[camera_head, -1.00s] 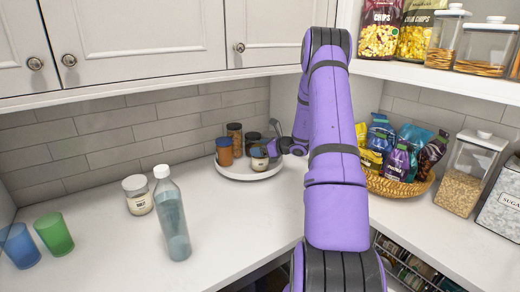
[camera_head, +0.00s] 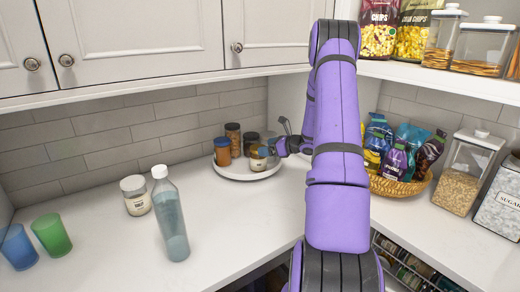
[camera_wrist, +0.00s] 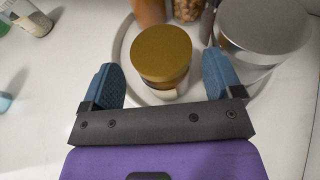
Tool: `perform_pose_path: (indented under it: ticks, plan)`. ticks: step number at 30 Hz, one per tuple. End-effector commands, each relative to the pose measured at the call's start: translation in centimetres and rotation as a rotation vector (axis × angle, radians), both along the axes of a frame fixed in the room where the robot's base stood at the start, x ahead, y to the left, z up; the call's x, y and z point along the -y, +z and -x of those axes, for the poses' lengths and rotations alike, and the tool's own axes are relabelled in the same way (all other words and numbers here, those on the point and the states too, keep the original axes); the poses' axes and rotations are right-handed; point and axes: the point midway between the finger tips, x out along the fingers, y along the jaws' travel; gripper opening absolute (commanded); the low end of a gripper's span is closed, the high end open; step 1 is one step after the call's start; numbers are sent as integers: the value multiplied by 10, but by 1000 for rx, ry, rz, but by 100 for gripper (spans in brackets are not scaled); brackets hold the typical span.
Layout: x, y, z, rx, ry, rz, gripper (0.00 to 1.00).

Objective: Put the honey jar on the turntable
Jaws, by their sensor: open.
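The honey jar, a small jar with a gold lid (camera_wrist: 162,54), stands upright on the white round turntable (camera_head: 232,174), near its front right edge. It also shows in the head view (camera_head: 258,163). My gripper (camera_wrist: 160,62) is open, with one blue finger on each side of the jar. Small gaps show between the fingers and the lid in the wrist view. In the head view my gripper (camera_head: 272,151) reaches in from the right at the jar's height. The jar's lower part is partly hidden in the wrist view.
Several other jars share the turntable, including an orange one (camera_head: 222,152) and a silver-lidded one (camera_wrist: 265,25) close to the right finger. A white-lidded jar (camera_head: 136,195), a bottle (camera_head: 171,220) and two cups stand left. A snack basket (camera_head: 400,187) is right of my arm.

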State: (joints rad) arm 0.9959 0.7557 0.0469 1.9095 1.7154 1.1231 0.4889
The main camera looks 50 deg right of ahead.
Motion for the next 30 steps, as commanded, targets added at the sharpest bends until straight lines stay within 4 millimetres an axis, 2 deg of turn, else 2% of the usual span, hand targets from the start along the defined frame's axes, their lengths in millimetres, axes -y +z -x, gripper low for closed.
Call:
perform_pose_path:
  ticks: [3, 9, 14, 17, 20, 23, 25, 30]
  plan:
    - [7, 8, 24, 0, -3, 1, 86]
    - [15, 17, 53, 0, -2, 1, 86]
    - [18, 21, 65, 0, 0, -1, 86]
    - [11, 28, 64, -1, 26, 17, 86]
    - [-15, 47, 54, -9, 107, 74, 86]
    - [-58, 75, 43, -21, 242, 171, 86]
    - [-94, 96, 39, -28, 353, 254, 86]
    - [-177, 140, 42, -36, 616, 465, 86]
